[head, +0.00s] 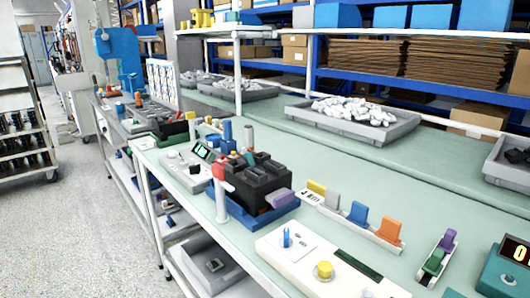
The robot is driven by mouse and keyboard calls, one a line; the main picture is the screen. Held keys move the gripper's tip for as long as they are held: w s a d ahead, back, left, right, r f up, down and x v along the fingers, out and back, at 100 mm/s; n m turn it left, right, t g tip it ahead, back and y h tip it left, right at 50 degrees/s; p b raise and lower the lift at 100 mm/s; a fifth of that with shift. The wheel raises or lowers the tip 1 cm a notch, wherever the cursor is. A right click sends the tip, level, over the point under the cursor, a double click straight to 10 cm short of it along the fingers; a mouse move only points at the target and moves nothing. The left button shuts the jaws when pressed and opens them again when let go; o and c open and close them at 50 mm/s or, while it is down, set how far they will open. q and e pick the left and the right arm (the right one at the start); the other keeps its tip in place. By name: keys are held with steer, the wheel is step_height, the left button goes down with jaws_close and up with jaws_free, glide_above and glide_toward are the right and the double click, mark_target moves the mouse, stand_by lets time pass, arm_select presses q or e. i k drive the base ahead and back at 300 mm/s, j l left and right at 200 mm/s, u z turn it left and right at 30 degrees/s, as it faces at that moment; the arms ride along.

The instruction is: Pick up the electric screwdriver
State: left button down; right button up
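I cannot make out the electric screwdriver for certain. An upright white tool-like post with a red top (220,190) stands at the front edge of the green workbench (232,252), in front of a blue tray (262,217) holding dark blocks (259,184). A blue upright cylinder (228,133) and a grey one (249,137) stand behind the blocks. Neither of my grippers shows in the head view.
A white test panel (290,262) with a blue knob and yellow button lies at the front. A rail of coloured pieces (355,225) is to its right. A teal display box (505,268) is at far right. Grey bins (362,124) stand behind.

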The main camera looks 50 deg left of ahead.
mark_target(247, 130)
steer(key=k+u, duration=0.1)
steer(key=u, duration=1.1)
steer(key=i+l+u, duration=0.1)
steer(key=u, duration=0.35)
